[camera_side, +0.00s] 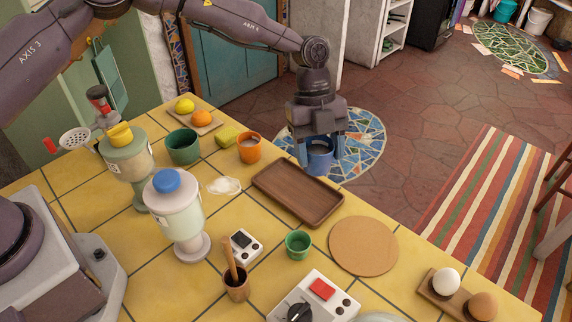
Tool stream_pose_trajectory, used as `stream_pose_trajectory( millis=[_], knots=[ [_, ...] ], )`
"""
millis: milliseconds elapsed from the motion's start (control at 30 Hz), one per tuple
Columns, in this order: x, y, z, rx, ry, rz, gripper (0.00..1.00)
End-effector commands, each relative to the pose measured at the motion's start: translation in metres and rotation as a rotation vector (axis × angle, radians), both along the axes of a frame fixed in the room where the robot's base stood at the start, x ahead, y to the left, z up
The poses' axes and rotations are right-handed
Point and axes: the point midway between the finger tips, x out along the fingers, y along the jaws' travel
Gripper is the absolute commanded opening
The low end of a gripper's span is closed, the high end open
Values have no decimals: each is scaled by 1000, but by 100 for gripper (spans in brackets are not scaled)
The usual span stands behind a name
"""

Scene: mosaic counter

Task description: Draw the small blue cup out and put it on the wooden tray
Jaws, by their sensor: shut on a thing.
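My gripper (320,148) points down and is shut on the small blue cup (320,160), with a finger on either side. The cup is upright, and its dark opening faces up under the gripper. The brown wooden tray (296,212) is empty and lies on the yellow tiled counter. In the picture the cup shows just past the tray's far right edge, against the floor and the blue mosaic. It looks held up in the air; its exact height and whether it is over the tray I cannot tell.
A green cup (298,245) and a round cork mat (363,246) are in front. A blue-topped dispenser (176,215) stands tall at the left. The counter edge (432,242) is at the right.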

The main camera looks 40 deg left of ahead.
Motion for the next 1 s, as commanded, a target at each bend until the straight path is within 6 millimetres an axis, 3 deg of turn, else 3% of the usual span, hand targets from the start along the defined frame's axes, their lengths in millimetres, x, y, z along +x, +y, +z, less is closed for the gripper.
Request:
stream_pose_trajectory(
  millis=[267,1000],
  knots=[
    [-2,-1,-10,-4,-11,31,3],
    [-1,0,-75,-4,-14,29,3]
  ],
)
